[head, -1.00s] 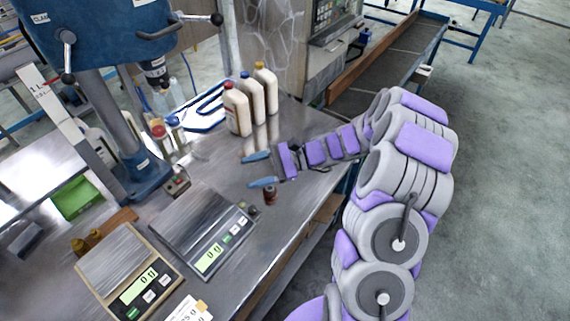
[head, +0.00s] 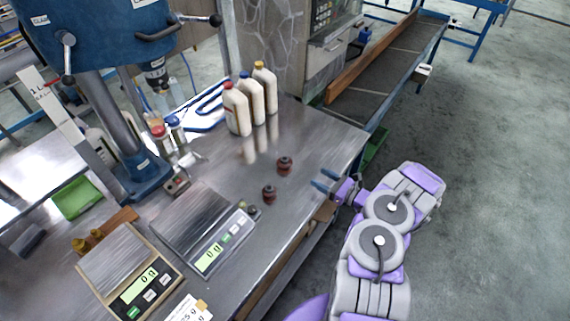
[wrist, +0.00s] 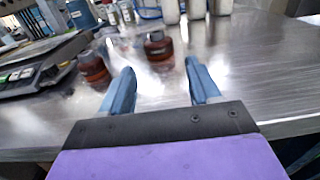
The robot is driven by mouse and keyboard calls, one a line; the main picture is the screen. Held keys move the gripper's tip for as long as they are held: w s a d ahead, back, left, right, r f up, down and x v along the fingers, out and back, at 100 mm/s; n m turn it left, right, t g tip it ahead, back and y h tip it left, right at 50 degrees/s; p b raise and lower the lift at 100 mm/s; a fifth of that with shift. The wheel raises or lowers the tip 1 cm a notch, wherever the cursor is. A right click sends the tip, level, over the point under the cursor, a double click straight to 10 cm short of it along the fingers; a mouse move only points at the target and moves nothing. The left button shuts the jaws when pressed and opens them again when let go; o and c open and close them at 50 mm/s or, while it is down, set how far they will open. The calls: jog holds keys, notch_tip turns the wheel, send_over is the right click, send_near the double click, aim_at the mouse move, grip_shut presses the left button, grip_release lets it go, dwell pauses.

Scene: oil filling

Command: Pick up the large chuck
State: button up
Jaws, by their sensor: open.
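Two short reddish-brown cylindrical pieces with dark tops stand on the metal table. The farther one (head: 284,166) is also in the wrist view (wrist: 158,50), ahead of and between my fingers. The nearer one (head: 269,194) is left of my left finger in the wrist view (wrist: 93,68). They look close in size, and I cannot tell for certain which is the large chuck. My gripper (head: 322,181) is open and empty at the table's right edge, to the right of both pieces and apart from them. Its blue fingers also show in the wrist view (wrist: 160,72).
Several bottles (head: 238,110) stand behind the pieces. Two scales (head: 205,228) are at the left, near the blue drill press (head: 100,30). The tabletop (head: 315,135) behind my gripper is bare.

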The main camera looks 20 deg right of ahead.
aim_at(288, 161)
jog(key=b+x, duration=0.2)
jog(key=x, duration=1)
jog(key=shift+s, duration=0.1)
jog(key=shift+a+b+x, duration=0.25)
jog(key=shift+b+x, duration=0.65)
jog(key=shift+x, duration=1.75)
jog(key=shift+s, duration=0.25)
jog(key=shift+s+f, duration=0.1)
grip_shut()
